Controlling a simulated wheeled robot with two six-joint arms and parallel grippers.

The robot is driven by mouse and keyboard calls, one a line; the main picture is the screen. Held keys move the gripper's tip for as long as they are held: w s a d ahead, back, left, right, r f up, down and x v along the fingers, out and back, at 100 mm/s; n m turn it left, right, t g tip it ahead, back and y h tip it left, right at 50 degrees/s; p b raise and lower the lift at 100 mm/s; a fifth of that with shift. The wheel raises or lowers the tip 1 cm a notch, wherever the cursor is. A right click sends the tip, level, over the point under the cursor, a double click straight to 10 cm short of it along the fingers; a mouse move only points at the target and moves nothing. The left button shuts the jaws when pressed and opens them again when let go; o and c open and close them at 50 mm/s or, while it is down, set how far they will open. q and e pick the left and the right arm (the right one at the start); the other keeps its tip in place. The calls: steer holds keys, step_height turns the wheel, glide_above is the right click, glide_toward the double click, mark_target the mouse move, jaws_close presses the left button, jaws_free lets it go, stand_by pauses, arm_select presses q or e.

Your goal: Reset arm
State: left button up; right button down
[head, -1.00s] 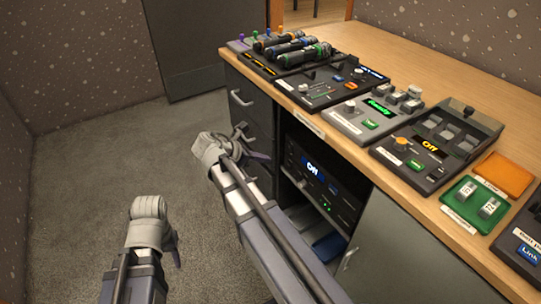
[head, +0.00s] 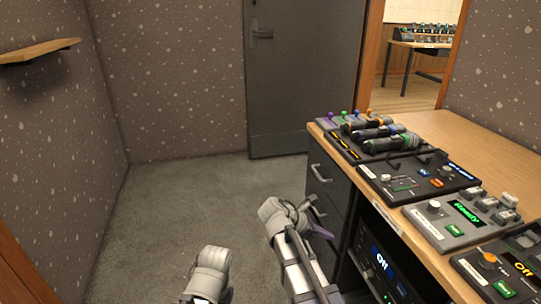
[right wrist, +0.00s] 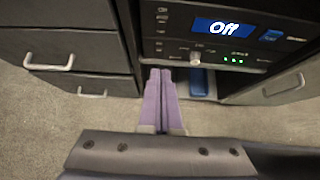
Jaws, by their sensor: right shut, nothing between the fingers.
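My right gripper (head: 320,231) is in front of the desk's open rack bay, its purple fingers shut and empty. In the right wrist view the two fingers (right wrist: 160,75) lie side by side, pointing at the lower edge of a black rack unit (right wrist: 228,40). That unit reads "Off" on a blue display and has a round knob and green lights; it also shows in the head view (head: 378,262). I cannot tell whether the fingers touch it. My left arm's wrist (head: 211,268) is low in the head view, over the floor; its fingers cannot be made out.
The wooden desk (head: 462,142) carries several control panels and a microphone rack (head: 370,137). Drawers (head: 328,180) with protruding handles stand left of the bay. A grey door (head: 300,80) is at the back, a shelf (head: 38,50) on the left wall. The carpet (head: 165,215) is clear.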

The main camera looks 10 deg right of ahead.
steer(key=s+a+f+m+g+y, duration=0.1)
steer(key=s+a+f+m+y, duration=0.35)
steer(key=s+a+m, duration=0.5)
steer(key=s+a+f+m+y, duration=0.45)
steer(key=s+a+m, duration=0.2)
steer(key=a, duration=0.65)
step_height(320, 180, up, 38)
steer(key=n+p, duration=0.1)
steer(key=p, duration=3.6)
steer(key=shift+w+r+p, duration=0.25)
steer(key=shift+p, duration=0.1)
steer(key=shift+a, duration=0.1)
steer(key=shift+w, duration=0.1)
